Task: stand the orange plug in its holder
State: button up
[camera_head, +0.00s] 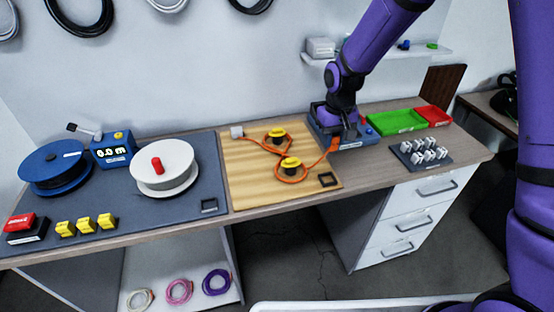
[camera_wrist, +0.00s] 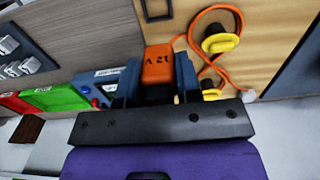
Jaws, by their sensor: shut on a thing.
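The orange plug (camera_wrist: 158,64), marked "12 V", is held between the two dark fingers of my gripper (camera_wrist: 158,75) in the wrist view. In the head view the plug (camera_head: 334,144) shows small below my gripper (camera_head: 336,134), near the right edge of the wooden board (camera_head: 245,190). An orange cable (camera_head: 318,160) runs from it around two yellow-and-black posts (camera_head: 290,167). A black square frame (camera_head: 327,180), possibly the holder, lies at the board's front right corner; it also shows at the top of the wrist view (camera_wrist: 157,10). The plug is apart from it.
Green (camera_head: 398,122) and red (camera_head: 433,116) trays and a rack of grey-white parts (camera_head: 421,153) are to the right. Spools (camera_head: 165,168) stand left. The desk (camera_head: 375,172) in front of the device is clear.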

jog(key=shift+s+d, duration=0.2)
jog(key=shift+d, duration=0.1)
jog(key=shift+f, duration=0.1)
send_over(327, 180)
jog(key=shift+s+f, duration=0.1)
jog(key=shift+f, duration=3.65)
jog(key=shift+f, duration=0.1)
jog(key=shift+f, duration=1.35)
jog(key=shift+f, duration=0.95)
jog(key=o, duration=1)
